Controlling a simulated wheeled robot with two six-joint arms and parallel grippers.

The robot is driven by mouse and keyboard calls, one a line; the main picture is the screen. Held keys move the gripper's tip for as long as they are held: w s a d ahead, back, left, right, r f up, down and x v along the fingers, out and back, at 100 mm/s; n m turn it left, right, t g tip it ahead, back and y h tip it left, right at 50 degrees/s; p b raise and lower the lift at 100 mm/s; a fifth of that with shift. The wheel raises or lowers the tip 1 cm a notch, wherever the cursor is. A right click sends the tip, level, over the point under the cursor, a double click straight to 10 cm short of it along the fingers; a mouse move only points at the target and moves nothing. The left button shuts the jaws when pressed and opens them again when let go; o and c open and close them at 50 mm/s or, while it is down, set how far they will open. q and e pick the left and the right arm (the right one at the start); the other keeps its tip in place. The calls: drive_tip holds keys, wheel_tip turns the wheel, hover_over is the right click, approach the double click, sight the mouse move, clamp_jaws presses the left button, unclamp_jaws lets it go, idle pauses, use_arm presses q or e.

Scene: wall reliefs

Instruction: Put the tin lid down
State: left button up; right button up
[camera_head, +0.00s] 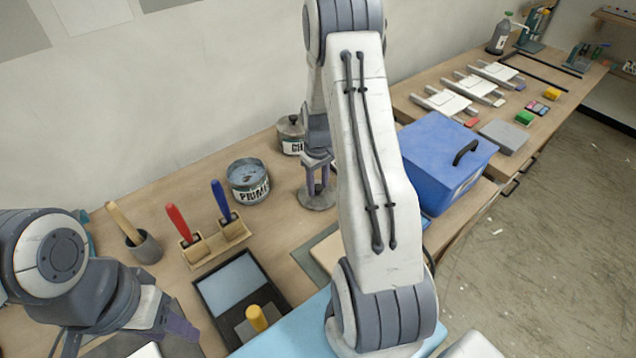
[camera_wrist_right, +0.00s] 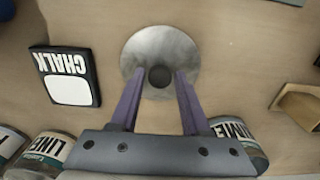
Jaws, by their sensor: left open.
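The tin lid (camera_head: 318,201) is a round grey metal disc with a dark knob. It appears to lie flat on the bench, right of the open PRIME-labelled tin (camera_head: 249,190). My right gripper (camera_head: 318,188) points down over it. In the right wrist view the lid (camera_wrist_right: 160,48) shows whole, with its knob between the purple fingertips (camera_wrist_right: 160,75); a small gap seems to show on each side, so the gripper looks open around the knob. My left gripper (camera_head: 178,328) is open and empty at the lower left, partly cut off.
A lidded tin (camera_head: 290,135) stands behind the lid. A wooden holder (camera_head: 215,242) with red and blue handles and a black tray (camera_head: 238,285) lie to the left. A blue box (camera_head: 440,160) stands to the right. A chalk box (camera_wrist_right: 66,76) is near the lid.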

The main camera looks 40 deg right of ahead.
drive_tip(key=shift+o, duration=0.6)
drive_tip(key=shift+r, duration=0.1)
